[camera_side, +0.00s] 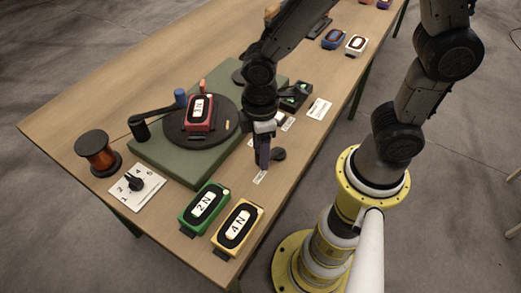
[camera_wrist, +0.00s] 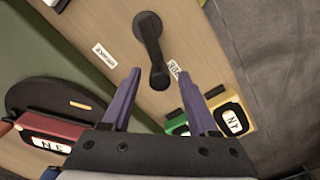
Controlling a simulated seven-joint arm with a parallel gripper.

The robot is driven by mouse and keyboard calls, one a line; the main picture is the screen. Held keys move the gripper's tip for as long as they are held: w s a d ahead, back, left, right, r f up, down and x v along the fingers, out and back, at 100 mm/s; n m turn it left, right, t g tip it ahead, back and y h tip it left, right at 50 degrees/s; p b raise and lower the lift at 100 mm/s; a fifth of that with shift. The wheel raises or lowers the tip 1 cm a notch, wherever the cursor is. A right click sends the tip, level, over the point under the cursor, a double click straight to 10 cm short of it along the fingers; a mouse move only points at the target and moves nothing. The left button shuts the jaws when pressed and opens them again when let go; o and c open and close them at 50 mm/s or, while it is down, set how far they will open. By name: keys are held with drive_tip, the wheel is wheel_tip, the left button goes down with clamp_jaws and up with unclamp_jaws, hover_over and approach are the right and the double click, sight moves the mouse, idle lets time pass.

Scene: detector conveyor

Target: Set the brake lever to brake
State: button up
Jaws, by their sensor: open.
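The black brake lever (camera_wrist: 151,45) shows in the wrist view, with a round end at the top and a narrower end between my fingertips. Its lower end lies close to one white label (camera_wrist: 174,69); another white label (camera_wrist: 104,55) lies to its left. I cannot read the labels surely. In the side view a dark round part of the lever (camera_side: 279,154) shows just right of my gripper (camera_side: 263,160), which hides the rest. My gripper also shows in the wrist view (camera_wrist: 161,78). It is open, its purple fingers on either side of the lever's end; contact is not clear.
A green base (camera_side: 175,165) with a dark turntable (camera_side: 195,137) carrying a red detector (camera_side: 198,113) stands left of my gripper. A green 2N box (camera_side: 203,208) and a yellow 4N box (camera_side: 237,228) stand near the front edge. A spool (camera_side: 97,153) and numbered dial plate (camera_side: 138,187) are at left.

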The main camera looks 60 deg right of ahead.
drive_tip(key=shift+f, duration=0.35)
drive_tip(key=shift+c, duration=0.3)
clamp_jaws()
